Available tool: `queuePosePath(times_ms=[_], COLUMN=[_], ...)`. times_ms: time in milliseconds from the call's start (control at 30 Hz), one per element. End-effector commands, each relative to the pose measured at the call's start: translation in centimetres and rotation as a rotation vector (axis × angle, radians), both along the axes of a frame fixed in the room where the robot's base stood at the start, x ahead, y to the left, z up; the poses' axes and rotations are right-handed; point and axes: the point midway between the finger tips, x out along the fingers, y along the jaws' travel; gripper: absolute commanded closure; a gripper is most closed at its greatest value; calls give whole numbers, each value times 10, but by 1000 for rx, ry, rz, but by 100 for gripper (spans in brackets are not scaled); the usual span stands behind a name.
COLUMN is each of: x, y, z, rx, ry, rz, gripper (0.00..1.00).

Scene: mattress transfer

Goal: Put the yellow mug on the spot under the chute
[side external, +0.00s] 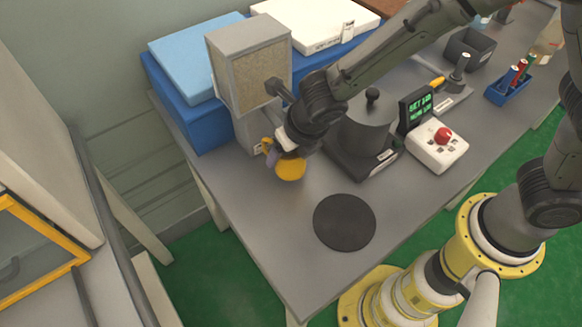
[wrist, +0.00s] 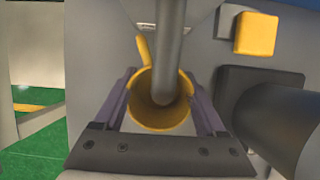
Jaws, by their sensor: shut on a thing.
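The yellow mug (side external: 290,169) is at the foot of the grey dispenser (side external: 250,70), by the table's left edge. My gripper (side external: 281,152) is shut on it. In the wrist view the mug (wrist: 148,113) shows its open mouth between the two purple fingers of my gripper (wrist: 163,100), with its handle toward the top left. A grey chute pipe (wrist: 174,45) crosses in front of the mug's mouth in that view. The spot under the chute is hidden by the mug and my gripper. I cannot tell whether the mug's base touches the table.
A dark weighing stand (side external: 365,140) with a grey drum is close right of my gripper. A display (side external: 415,107) and a white box with a red button (side external: 438,148) stand further right. A black round mat (side external: 344,222) lies in front, with bare tabletop around it. Blue boxes (side external: 190,110) stand behind.

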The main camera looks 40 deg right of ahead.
Motion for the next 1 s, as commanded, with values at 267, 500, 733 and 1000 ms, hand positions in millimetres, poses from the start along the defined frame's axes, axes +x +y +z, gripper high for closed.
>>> queuePosePath(times_ms=[267, 500, 733, 1000], x=[0, 0, 0, 0], y=[0, 0, 0, 0], z=[-23, -23, -26, -26], rx=[2, 2, 2, 2], ry=[1, 1, 1, 1], rz=[1, -1, -1, -1], gripper=[80, 80, 9, 0])
